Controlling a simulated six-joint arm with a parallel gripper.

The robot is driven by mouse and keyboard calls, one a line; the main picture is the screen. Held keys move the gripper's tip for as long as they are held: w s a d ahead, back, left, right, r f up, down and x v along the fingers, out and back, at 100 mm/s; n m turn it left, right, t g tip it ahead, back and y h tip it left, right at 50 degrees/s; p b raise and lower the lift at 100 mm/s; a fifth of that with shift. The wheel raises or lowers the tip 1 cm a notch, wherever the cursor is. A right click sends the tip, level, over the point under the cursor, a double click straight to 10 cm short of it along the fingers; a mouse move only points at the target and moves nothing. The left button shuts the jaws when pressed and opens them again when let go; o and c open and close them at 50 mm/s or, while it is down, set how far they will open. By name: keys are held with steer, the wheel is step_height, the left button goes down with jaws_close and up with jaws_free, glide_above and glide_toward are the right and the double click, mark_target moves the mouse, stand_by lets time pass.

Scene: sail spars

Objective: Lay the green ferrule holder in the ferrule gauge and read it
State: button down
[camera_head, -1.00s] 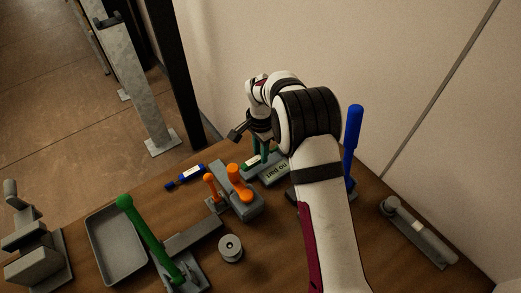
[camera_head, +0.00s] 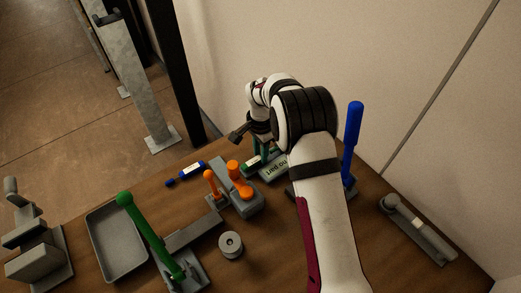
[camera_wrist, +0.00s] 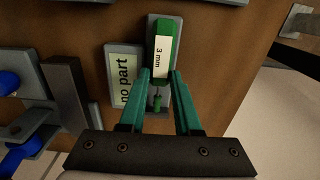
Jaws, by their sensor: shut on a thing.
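The green ferrule holder (camera_wrist: 163,48), with a white label reading "3 mm", lies over the grey cradle of the ferrule gauge (camera_wrist: 176,25) in the wrist view. Whether it rests fully on the cradle I cannot tell. The gauge's display (camera_wrist: 123,80) reads "no part". My gripper (camera_wrist: 160,73) has its two teal fingers on either side of the holder's near end and is shut on it. A thin green tip shows between the fingers. In the head view my gripper (camera_head: 262,148) is at the gauge, and the arm partly hides it.
A blue holder (camera_head: 191,170) lies left of the gauge. An orange-handled clamp (camera_head: 240,190) stands close in front, with a green-lever clamp (camera_head: 150,235), a grey tray (camera_head: 113,245) and a round grey spool (camera_head: 230,245) nearer. A blue lever (camera_head: 352,140) rises at the right.

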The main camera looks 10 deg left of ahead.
steer(key=shift+f, duration=0.35)
steer(key=c, duration=0.5)
jaws_free()
steer(key=shift+c, duration=0.9)
steer(key=shift+r, duration=3.55)
